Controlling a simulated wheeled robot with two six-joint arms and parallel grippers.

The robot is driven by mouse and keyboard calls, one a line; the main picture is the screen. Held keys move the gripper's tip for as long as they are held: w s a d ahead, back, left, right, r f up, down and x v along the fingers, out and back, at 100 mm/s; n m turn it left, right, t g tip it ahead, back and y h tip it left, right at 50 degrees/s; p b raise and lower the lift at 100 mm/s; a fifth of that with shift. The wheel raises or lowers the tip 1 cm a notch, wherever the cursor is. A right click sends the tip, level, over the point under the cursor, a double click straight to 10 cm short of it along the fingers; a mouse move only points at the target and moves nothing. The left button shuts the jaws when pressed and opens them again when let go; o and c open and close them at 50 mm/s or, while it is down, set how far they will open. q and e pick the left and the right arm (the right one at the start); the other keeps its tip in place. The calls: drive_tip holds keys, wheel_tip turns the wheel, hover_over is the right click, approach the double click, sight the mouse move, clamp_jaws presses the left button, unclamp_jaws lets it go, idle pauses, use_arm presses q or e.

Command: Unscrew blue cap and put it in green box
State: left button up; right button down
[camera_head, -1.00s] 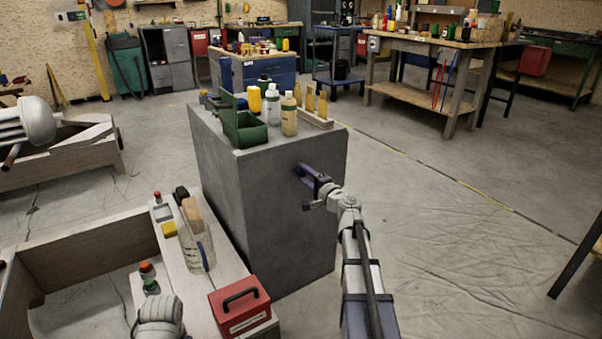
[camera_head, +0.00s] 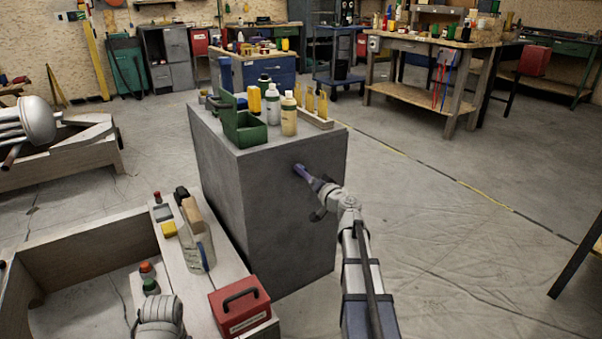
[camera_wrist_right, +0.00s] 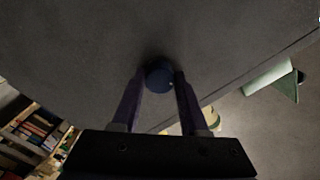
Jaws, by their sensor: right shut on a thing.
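The blue cap (camera_wrist_right: 159,76) sits on the side face of the grey block (camera_head: 290,225) and shows as a dark round knob in the right wrist view. My right gripper (camera_head: 303,172) reaches that face from the right. Its two fingers (camera_wrist_right: 160,88) are shut on the cap, one on each side. In the head view the fingers hide the cap. The green box (camera_head: 245,133), open at the top, stands on the block's top near its front corner. My left gripper is not in view.
Beside the green box stand a white bottle (camera_head: 272,107), a yellowish bottle (camera_head: 289,116) and a wooden rack (camera_head: 317,119) with amber bottles. A red case (camera_head: 240,306) lies on the wooden bench at front. The floor right of the block is clear.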

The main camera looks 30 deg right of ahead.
drive_tip(key=n, duration=1)
drive_tip(key=shift+n, duration=0.3)
drive_tip(key=shift+c, duration=1.7)
unclamp_jaws()
drive_tip(key=shift+c, duration=0.8)
